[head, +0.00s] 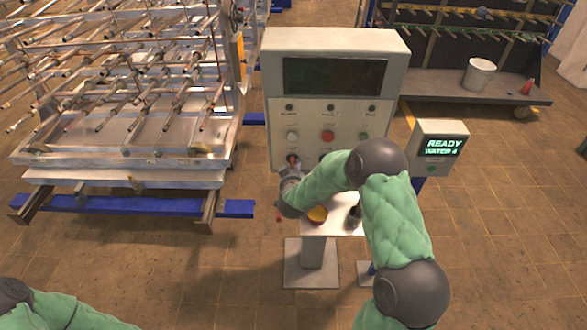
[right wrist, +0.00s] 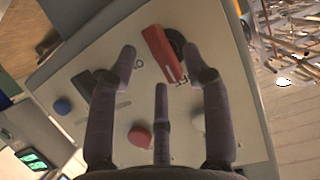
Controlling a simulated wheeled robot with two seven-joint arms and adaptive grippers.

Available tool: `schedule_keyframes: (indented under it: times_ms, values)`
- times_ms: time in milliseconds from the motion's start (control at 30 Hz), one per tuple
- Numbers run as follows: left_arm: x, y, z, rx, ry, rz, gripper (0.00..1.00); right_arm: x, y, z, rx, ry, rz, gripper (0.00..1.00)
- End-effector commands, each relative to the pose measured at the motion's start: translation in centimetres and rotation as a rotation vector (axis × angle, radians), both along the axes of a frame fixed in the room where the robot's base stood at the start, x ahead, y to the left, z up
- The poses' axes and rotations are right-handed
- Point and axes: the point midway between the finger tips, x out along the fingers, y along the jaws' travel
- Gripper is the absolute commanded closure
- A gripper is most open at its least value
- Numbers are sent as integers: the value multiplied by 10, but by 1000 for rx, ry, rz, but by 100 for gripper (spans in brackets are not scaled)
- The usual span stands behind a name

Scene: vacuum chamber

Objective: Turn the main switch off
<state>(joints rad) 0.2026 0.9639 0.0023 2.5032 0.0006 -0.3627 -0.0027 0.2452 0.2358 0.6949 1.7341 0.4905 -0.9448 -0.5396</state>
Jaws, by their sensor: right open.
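The main switch is a red bar handle on a dark round base, low on the front panel of the grey control cabinet (head: 385,50). In the right wrist view the switch (right wrist: 163,52) sits tilted between the fingertips, beside partly hidden printed letters. My right gripper (right wrist: 161,68) is open, with its fingers spread on either side of the handle and a third finger below it. I cannot tell whether any finger touches it. My left gripper is out of view.
The panel also has a red button (head: 327,136) and other buttons. A small shelf (head: 345,226) with a yellow item juts below. A small display reading READY (head: 441,148) stands to the right. A metal rack (head: 120,150) stands left; open floor lies in front.

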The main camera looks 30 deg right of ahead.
Motion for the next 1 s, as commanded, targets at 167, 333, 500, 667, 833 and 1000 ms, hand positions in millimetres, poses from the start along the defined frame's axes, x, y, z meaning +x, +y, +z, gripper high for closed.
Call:
schedule_keyframes:
  times_ms: [167, 333, 500, 667, 833, 1000]
  values:
    - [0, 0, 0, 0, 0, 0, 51, -27, 17, 14, -1, -1, 2, 51]
    - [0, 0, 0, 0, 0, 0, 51, -51, 33, 26, -1, -2, 2, 51]
    - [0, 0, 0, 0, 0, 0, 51, -69, 44, 34, -1, -1, 2, 51]
    - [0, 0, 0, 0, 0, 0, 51, -77, 48, 37, -2, 0, 2, 51]
    - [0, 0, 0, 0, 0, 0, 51, -79, 49, 38, -1, 1, 2, 51]
    - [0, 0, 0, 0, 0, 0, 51, -78, 49, 38, -1, 0, 0, 51]
